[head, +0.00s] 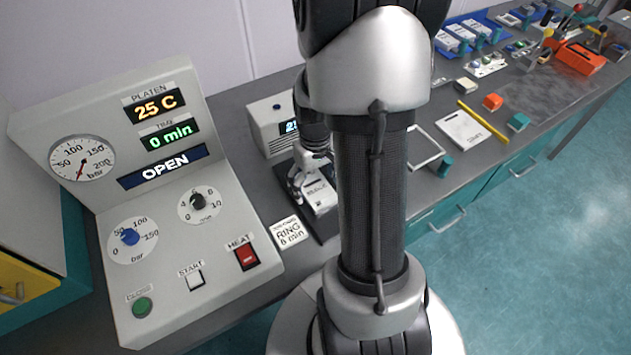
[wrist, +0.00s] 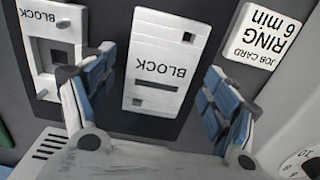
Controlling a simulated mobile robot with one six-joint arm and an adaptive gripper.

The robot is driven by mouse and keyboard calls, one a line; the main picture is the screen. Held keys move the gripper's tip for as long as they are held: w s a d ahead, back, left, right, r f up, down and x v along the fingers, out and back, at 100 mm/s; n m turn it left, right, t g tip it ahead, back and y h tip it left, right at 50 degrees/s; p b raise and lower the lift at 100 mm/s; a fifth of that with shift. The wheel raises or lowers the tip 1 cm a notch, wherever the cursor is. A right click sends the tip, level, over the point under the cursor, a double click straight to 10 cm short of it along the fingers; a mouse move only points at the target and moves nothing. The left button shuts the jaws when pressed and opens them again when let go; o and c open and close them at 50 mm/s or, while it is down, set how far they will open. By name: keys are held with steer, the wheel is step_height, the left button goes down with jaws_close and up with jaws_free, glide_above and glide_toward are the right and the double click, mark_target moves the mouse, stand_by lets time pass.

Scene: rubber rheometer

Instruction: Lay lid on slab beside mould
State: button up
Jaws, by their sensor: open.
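The lid (wrist: 165,62), a pale plate marked BLOCK with a small dark slot, lies flat on the dark slab (wrist: 108,18) in the wrist view. The mould (wrist: 55,35), also marked BLOCK and with a square cavity, sits on the slab to the left, with a narrow gap between them. My gripper (wrist: 155,85) is open, one finger on each side of the lid; the left finger overlaps the mould's edge in view. I cannot tell whether either finger touches. In the head view the lid (head: 320,197) shows below my gripper, and my arm hides much of the slab.
A job card (wrist: 262,35) reading RING 6 min lies to the right of the slab in the wrist view. In the head view the press control panel (head: 185,240) stands at left, showing OPEN. A small display box (head: 268,128) stands behind the slab. Trays and tools fill the far bench.

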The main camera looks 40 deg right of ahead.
mark_target(315, 187)
step_height(315, 187, up, 12)
steer(key=p, duration=0.4)
steer(key=s+a+r+n+t, duration=0.2)
steer(key=a+r, duration=0.8)
steer(key=a, duration=0.2)
steer(key=s+a+r+t, duration=0.2)
steer(key=s+a+r, duration=0.2)
steer(key=s+a, duration=0.3)
steer(key=shift+s+a+r+n+t, duration=0.15)
steer(key=shift+a+r+n+t, duration=0.2)
steer(key=shift+a, duration=0.3)
